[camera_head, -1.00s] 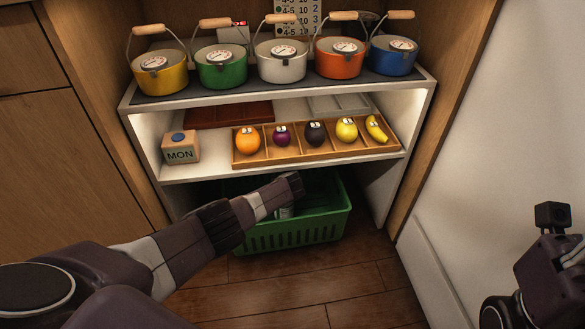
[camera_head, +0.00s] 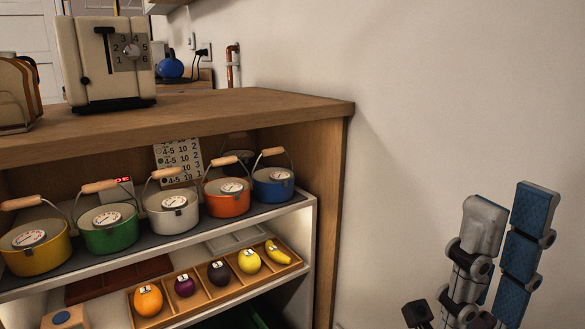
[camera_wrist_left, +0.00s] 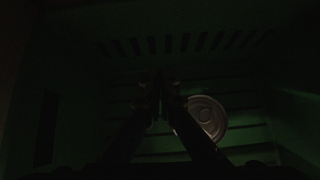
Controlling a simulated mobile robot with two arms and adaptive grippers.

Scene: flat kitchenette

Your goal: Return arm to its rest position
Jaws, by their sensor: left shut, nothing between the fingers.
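My right gripper (camera_head: 505,225) stands upright at the lower right of the head view, in front of the white wall. Its fingers, one with a blue patterned pad, are apart, and I see nothing between them. My left arm is out of the head view. In the left wrist view, my left gripper (camera_wrist_left: 160,95) is shut and empty, its fingertips together inside the dark green basket (camera_wrist_left: 200,45). A round can (camera_wrist_left: 207,115) lies just right of the fingers. The picture is dark, so I cannot tell whether they touch it.
The wooden counter (camera_head: 200,115) carries a cream appliance (camera_head: 115,62). On the shelf below stand several pots, including a blue pot (camera_head: 273,185). Under them is a wooden tray (camera_head: 213,300) of toy fruit. Free room lies between the cabinet and my right gripper.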

